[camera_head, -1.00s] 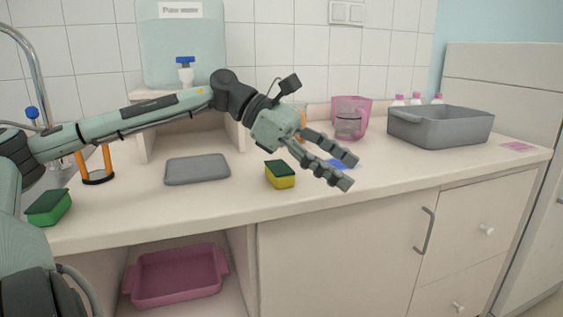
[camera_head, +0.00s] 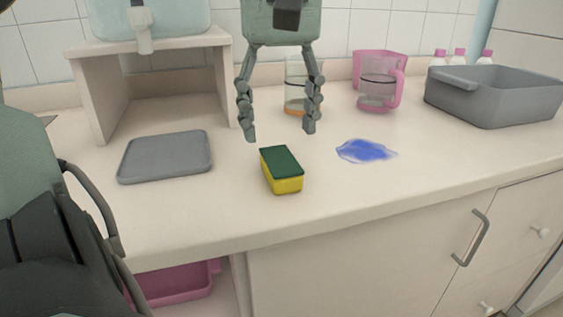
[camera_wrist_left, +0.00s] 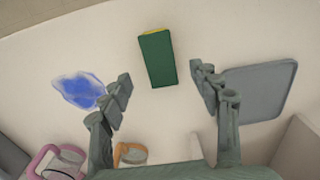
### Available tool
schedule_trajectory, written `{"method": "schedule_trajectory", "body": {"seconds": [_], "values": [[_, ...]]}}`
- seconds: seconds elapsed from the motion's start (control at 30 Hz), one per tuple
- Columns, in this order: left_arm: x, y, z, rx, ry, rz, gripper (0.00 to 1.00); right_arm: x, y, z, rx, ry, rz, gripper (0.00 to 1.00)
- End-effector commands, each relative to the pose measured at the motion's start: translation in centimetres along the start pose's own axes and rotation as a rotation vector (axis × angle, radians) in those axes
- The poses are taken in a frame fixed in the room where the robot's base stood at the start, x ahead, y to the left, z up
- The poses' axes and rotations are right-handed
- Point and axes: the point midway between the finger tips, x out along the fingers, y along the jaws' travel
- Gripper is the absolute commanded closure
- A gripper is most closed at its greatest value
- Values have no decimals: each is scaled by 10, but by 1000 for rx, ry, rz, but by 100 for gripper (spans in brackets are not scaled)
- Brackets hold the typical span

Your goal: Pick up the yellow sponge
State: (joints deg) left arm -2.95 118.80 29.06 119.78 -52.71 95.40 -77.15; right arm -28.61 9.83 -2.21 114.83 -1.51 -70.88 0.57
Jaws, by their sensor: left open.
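The yellow sponge (camera_head: 283,178) with a dark green top lies on the counter near the middle of the head view. In the left wrist view its green top (camera_wrist_left: 157,60) shows beyond the fingertips, with a thin yellow edge at its far end. My left gripper (camera_head: 281,136) is open and points downward, above and just behind the sponge. In the wrist view the left gripper (camera_wrist_left: 160,83) has its two fingers apart, with the sponge lined up between them and untouched. My right gripper is not in view.
A blue spill (camera_head: 366,151) lies right of the sponge. A grey tray (camera_head: 166,158) lies to the left. A glass beaker (camera_head: 296,88), a pink-handled jug (camera_head: 378,92) and a grey basin (camera_head: 497,97) stand farther back. The counter's front edge is close.

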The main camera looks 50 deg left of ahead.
Motion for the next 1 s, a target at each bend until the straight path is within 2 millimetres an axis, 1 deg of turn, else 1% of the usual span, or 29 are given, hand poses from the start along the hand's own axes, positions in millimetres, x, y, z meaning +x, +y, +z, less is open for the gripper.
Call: {"method": "schedule_trajectory", "body": {"seconds": [0.03,0.17,0.4,0.53,0.73,1.0], "values": [[8,0,1,1,-4,-1,38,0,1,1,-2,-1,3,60],[22,0,0,1,-5,-1,38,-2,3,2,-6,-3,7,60],[57,0,0,-1,-6,0,38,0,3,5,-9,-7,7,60],[65,0,0,-1,-5,2,38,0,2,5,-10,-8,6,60],[65,0,-1,-2,-4,3,38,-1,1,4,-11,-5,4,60],[65,0,-1,-2,-4,2,71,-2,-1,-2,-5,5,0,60]]}}
